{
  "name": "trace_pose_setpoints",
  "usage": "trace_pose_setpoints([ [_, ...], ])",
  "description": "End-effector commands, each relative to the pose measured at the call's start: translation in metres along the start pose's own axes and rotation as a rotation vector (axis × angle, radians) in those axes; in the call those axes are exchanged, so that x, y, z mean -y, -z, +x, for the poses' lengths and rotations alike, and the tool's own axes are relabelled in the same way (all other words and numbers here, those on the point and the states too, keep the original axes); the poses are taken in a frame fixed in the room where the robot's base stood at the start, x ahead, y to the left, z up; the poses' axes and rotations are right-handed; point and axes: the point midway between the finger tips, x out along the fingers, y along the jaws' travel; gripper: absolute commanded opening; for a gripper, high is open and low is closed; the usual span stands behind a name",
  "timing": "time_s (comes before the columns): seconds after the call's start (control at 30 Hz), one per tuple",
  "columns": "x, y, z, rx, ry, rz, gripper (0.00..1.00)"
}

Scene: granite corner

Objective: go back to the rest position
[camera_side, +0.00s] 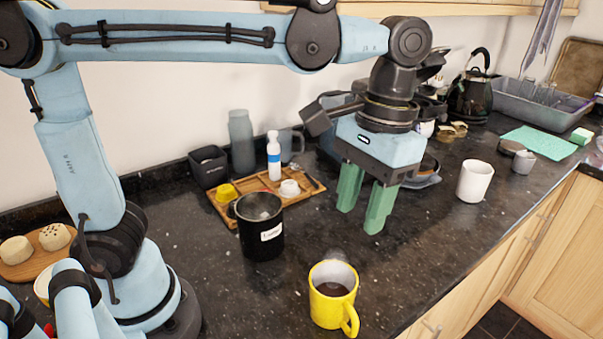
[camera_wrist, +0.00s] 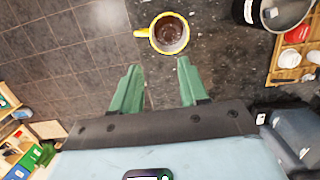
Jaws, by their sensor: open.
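My gripper (camera_side: 365,206) has two green fingers, which are apart with nothing between them. It points down and hangs above the dark granite counter (camera_side: 420,255), right of the black mug and behind the yellow mug. In the wrist view my gripper (camera_wrist: 157,84) also shows open and empty. The yellow mug (camera_side: 322,303) stands upright near the front edge with dark liquid in it. It shows just beyond the fingertips in the wrist view (camera_wrist: 150,35), apart from them.
A black mug (camera_side: 261,243) with a white label stands left of my gripper. Behind it is a wooden tray (camera_side: 232,214) with a white bottle (camera_side: 273,158). A white cup (camera_side: 474,181) stands to the right. Bare counter lies between the yellow mug and the white cup.

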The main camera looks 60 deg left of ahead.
Motion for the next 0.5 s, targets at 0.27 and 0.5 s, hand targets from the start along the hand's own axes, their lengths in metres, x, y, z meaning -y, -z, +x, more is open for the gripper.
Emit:
trace_pose_setpoints([
  [0.27, 0.003, 0.001, 0.001, -0.012, -0.006, -0.002, 0.44],
  [0.5, 0.049, 0.008, 0.019, -0.208, -0.069, -0.009, 0.44],
])
